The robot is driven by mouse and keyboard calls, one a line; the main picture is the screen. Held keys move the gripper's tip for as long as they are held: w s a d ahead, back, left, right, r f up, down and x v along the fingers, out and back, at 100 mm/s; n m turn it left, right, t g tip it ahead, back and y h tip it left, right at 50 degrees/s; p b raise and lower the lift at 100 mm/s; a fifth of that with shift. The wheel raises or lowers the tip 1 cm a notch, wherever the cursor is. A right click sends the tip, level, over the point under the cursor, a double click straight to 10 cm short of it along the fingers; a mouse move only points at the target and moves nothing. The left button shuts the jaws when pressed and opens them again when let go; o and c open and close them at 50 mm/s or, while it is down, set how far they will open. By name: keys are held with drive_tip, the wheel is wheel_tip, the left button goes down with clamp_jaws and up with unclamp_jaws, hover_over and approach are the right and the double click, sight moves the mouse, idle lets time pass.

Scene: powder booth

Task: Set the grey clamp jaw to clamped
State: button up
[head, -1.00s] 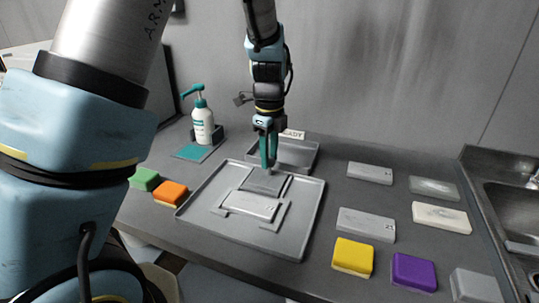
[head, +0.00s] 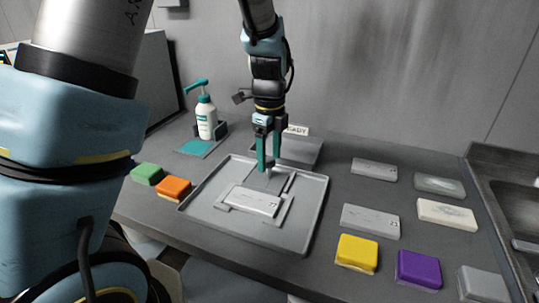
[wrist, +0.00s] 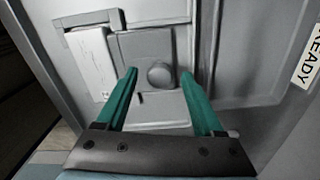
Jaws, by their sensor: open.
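The grey clamp jaw (wrist: 133,47) is a flat plate with a round knob (wrist: 160,74), on the tray (wrist: 230,60). In the head view the jaw (head: 264,182) lies just behind a pale block (head: 248,201) marked with small text. The block (wrist: 91,62) is beside the jaw in the wrist view, inside an angled grey bracket. I cannot tell whether jaw and block touch. My gripper (head: 267,168) is open, with teal fingers pointing down over the jaw. In the wrist view its fingertips (wrist: 158,75) are on either side of the knob; contact is not clear.
A small tray (head: 300,150) with a READY sign (head: 297,130) stands behind. A pump bottle (head: 205,118) is at back left. Green (head: 147,173) and orange (head: 173,187) blocks lie left. Pale, yellow (head: 357,253) and purple (head: 418,268) blocks lie right, before a sink (head: 515,205).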

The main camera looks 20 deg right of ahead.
wheel_tip(320, 180, up, 11)
drive_tip(key=b, duration=0.2)
idle(0.4)
drive_tip(key=shift+s+f, duration=0.1)
drive_tip(key=shift+f, duration=0.05)
